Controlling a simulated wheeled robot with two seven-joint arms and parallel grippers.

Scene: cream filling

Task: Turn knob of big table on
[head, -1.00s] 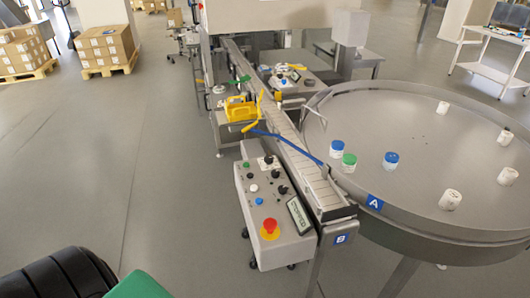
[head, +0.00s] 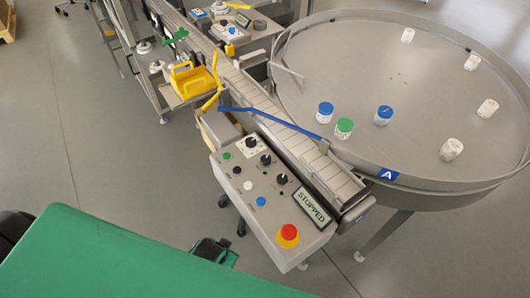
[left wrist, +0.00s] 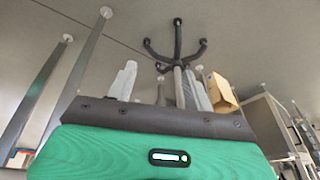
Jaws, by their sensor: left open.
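The control box (head: 275,200) stands beside the conveyor. Its sloped top carries several black knobs, including an upper one on a white plate (head: 251,142), a middle one (head: 265,159) and a lower one (head: 282,179). Their small labels are not readable. A display (head: 312,207) reads STOPPED. The big round table (head: 415,195) is at the right with label A. My left gripper (head: 215,252) is low, left of and below the box, mostly hidden by my green arm. My right gripper is out of view.
The box also has a red emergency button (head: 288,235), a blue button (head: 261,201), a white button (head: 248,185) and a green button (head: 227,156). A blue rail (head: 270,120) crosses the conveyor (head: 285,130). Several jars stand on the round table. Floor at left is clear.

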